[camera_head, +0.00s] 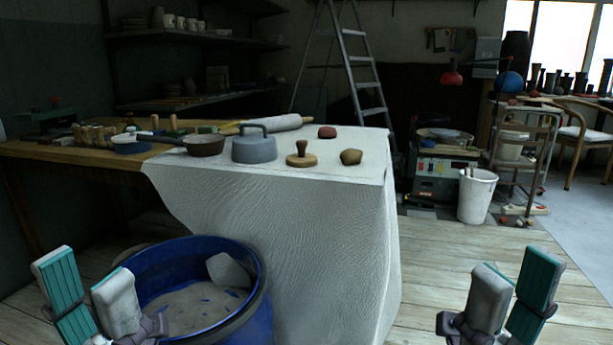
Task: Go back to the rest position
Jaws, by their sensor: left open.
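My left gripper (88,292) is at the lower left, its two teal-and-grey fingers spread apart with nothing between them. It is in front of and beside the blue tub (262,315), overlapping the tub's left edge in the picture. My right gripper (512,290) is at the lower right above the wooden floor. Its two fingers stand apart and nothing shows between them. Both grippers point up in the picture, apart from the table.
A white bucket (477,196) stands right. Floor between table and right gripper is clear.

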